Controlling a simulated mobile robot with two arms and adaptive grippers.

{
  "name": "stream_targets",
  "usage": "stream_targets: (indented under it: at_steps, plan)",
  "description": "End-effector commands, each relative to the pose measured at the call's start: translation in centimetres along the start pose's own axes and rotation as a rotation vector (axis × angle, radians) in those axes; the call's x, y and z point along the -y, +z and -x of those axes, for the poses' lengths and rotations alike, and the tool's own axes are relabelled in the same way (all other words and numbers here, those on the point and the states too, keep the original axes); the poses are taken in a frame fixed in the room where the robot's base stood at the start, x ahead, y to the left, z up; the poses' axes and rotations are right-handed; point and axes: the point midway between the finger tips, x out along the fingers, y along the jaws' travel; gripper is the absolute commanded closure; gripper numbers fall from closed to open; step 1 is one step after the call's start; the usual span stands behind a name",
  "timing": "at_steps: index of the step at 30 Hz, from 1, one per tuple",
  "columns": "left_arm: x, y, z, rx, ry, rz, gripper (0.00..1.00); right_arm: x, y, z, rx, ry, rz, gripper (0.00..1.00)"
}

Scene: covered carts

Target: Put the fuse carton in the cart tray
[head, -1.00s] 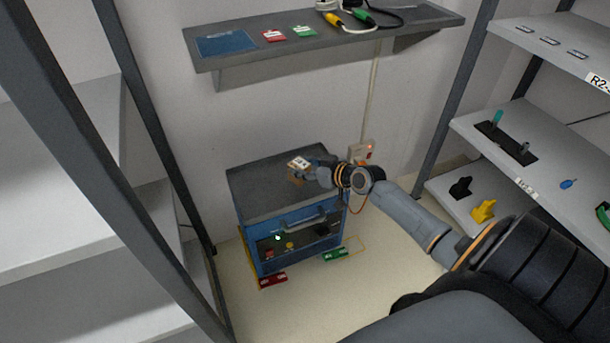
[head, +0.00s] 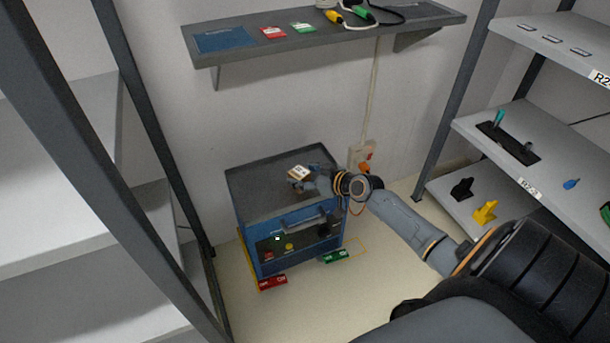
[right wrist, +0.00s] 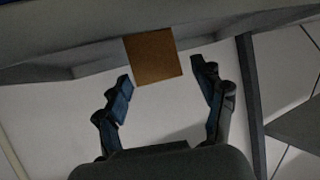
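The fuse carton (head: 299,172), a small brown box with a white label on top, is over the grey tray top (head: 262,178) of the blue cart in the head view. I cannot tell for certain whether it rests on the tray. My right gripper (head: 303,182) is at the carton, low over the tray. In the right wrist view the carton (right wrist: 153,57) shows as a plain brown face just beyond the fingertips. My left gripper is not in view.
A wall shelf (head: 420,22) with cables and cards hangs above the cart. Shelving stands left (head: 60,200) and right (head: 475,140). A wall socket box (head: 361,154) is behind my right wrist.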

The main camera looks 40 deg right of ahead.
Motion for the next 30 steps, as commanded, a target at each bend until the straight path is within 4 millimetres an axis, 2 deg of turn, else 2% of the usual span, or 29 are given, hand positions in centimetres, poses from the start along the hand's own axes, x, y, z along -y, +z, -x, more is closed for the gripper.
stream_targets:
  at_steps: [9,15,18,21,30]
  plan:
    - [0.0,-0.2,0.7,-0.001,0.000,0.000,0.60,0.0,-0.5,0.4,0.001,0.000,0.000,0.31]
    - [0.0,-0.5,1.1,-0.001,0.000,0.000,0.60,0.0,-0.4,3.8,0.004,-0.001,0.004,0.31]
    - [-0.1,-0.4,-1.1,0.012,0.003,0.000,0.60,0.0,-0.3,5.7,0.004,-0.001,0.003,0.31]
    - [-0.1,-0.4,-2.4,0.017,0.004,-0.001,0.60,0.0,-0.3,7.6,0.004,0.000,0.002,0.31]
    - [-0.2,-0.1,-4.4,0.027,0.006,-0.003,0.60,0.0,-0.2,11.4,0.002,-0.001,0.001,0.31]
